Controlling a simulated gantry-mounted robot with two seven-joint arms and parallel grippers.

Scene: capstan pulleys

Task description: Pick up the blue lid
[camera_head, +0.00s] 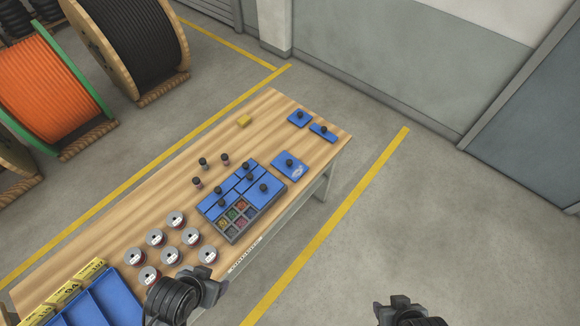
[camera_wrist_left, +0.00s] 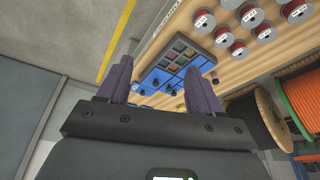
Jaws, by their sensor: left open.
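Several blue lids with dark knobs are in the head view. One loose lid (camera_head: 283,171) lies on the bench beside the grey compartment box (camera_head: 233,240); two more, a squarish lid (camera_head: 294,122) and a narrow lid (camera_head: 318,127), lie near the far right corner. Other blue lids (camera_head: 265,197) cover part of the box. My left gripper (camera_head: 219,290) is open and empty over the bench's front edge, well apart from the lids. In the left wrist view its fingers (camera_wrist_left: 160,80) are spread, with blue lids beyond. My right gripper (camera_head: 398,303) is off the bench; its jaw state is unclear.
Several spools (camera_head: 208,256) stand left of the box. Small dark-topped pegs (camera_head: 202,161) and a yellow block (camera_head: 243,121) are on the wooden bench (camera_head: 150,205). Blue and yellow bins (camera_head: 112,291) are at the near left. Large cable reels (camera_head: 45,80) stand behind. Floor at right is clear.

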